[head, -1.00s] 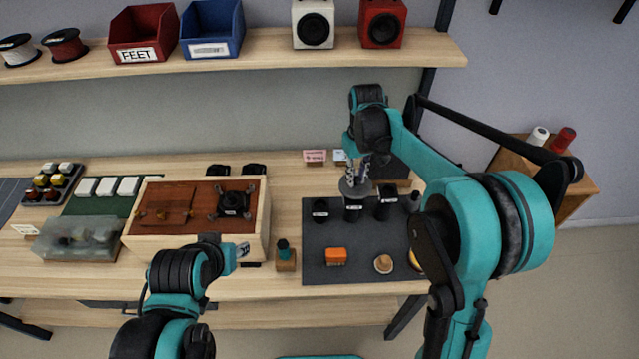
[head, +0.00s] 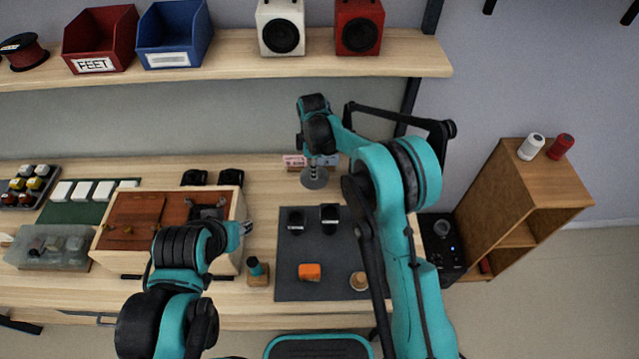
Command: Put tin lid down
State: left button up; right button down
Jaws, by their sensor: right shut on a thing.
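A round grey tin lid (head: 314,181) is in my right gripper (head: 314,166), which is shut on it. The lid is just beyond the back edge of the dark mat (head: 325,250), over bare wood; I cannot tell whether it touches the table. Two black labelled tins, one on the left (head: 296,221) and one on the right (head: 329,217), stand on the mat in front of the lid. My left gripper (head: 246,228) is by the right wall of the wooden box; its fingers are too small to read.
The wooden box (head: 225,262) stands left of the mat. An orange block (head: 309,271) and a small round wooden piece (head: 359,281) lie on the mat. A green-topped piece (head: 256,271) stands beside it. Small cards (head: 294,161) stand behind the lid. My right arm hides the mat's right side.

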jog(key=b, duration=0.1)
send_over(315, 191)
notch_tip(315, 191, down, 5)
notch_tip(315, 191, down, 3)
jog(key=shift+s+b, duration=0.15)
jog(key=shift+b, duration=0.3)
jog(key=shift+f, duration=0.15)
jog(key=shift+f, duration=0.2)
jog(key=c, duration=1.4)
grip_release()
jog(key=shift+c, duration=0.2)
jog(key=shift+r, duration=0.1)
jog(key=shift+r, duration=0.1)
